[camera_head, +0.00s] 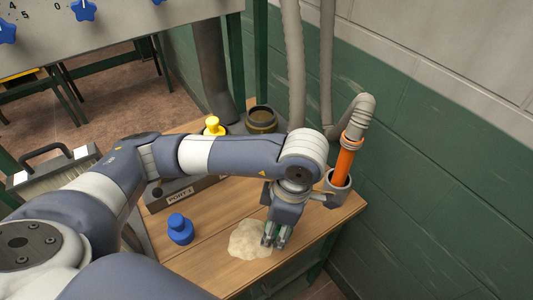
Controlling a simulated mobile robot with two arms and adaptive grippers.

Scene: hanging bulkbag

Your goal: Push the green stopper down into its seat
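I cannot make out the green stopper clearly. Small greenish patches show at the fingers of my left gripper (275,239), and I cannot tell whether they are the stopper or part of the fingers. This gripper points down over the right part of the wooden table, beside a pale powder heap (246,241). Its two fingers show close together; whether they hold something is unclear. A grey block labelled PORT (181,197) stands behind, partly covered by my arm. No seat for the green stopper can be made out. My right gripper is not in view.
A blue stopper (180,229) stands on the table (209,260). A yellow stopper (213,126) and an open dark pot (262,120) are behind my arm. An orange tube (345,160) stands in a grey cup (338,187) at right, near the green wall (425,190).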

